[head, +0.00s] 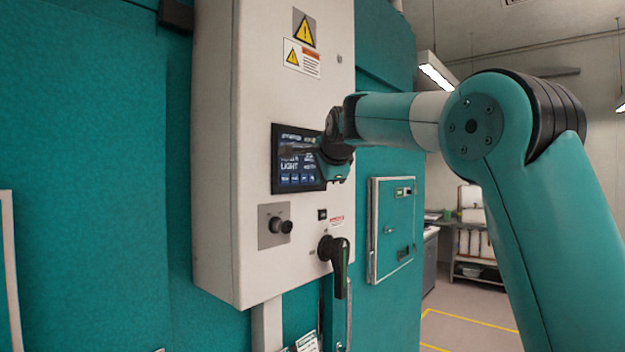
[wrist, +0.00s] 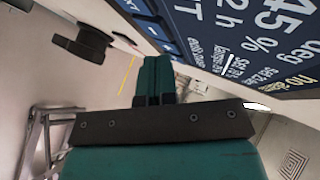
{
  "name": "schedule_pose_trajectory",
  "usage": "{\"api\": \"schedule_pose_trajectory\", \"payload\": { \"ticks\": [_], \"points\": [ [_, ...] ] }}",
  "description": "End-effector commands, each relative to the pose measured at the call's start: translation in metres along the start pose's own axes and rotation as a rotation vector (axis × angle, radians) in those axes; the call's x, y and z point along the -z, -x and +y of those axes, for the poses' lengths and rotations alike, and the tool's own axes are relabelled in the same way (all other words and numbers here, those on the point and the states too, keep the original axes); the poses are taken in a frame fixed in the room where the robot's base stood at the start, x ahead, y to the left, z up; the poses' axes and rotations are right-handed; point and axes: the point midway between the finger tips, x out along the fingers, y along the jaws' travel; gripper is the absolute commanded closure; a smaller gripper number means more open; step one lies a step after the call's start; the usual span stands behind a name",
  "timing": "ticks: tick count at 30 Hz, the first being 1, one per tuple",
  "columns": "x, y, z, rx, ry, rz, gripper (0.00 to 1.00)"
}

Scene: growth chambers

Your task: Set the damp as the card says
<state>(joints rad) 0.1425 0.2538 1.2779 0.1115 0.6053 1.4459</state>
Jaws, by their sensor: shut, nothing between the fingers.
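A dark touch screen (head: 291,180) is set in the front of a white control cabinet (head: 225,150). It shows rows of text, the word LIGHT and a row of small buttons along the bottom. My gripper (head: 290,150) is shut and empty in front of the screen and hides part of it; I cannot tell if it touches. In the wrist view my gripper (wrist: 153,78) has its teal fingers together, and the screen (wrist: 255,40) shows above right, tilted, with "45 %", "2 h" and "deg" readable. No card can be made out for certain.
Below the screen are a black knob (head: 283,226) on a grey plate and a black rotary handle (head: 335,260). Yellow warning signs (head: 304,29) are above. A teal hatch (head: 393,228) is to the right. The floor beyond, with yellow lines (head: 470,318), is open.

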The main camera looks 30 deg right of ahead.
Motion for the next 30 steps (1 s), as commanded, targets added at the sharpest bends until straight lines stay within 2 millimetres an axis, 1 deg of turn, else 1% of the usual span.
{"api": "schedule_pose_trajectory", "payload": {
  "ticks": [9,17,20,30],
  "points": [
    [0.007,0.009,0.007,0.001,0.0,0.0,1.0],
    [0.007,0.009,0.007,0.0,0.0,0.0,1.0],
    [0.009,0.011,0.01,0.001,0.0,0.001,1.0],
    [0.026,0.034,0.028,0.002,-0.001,0.002,1.0]
  ]
}}
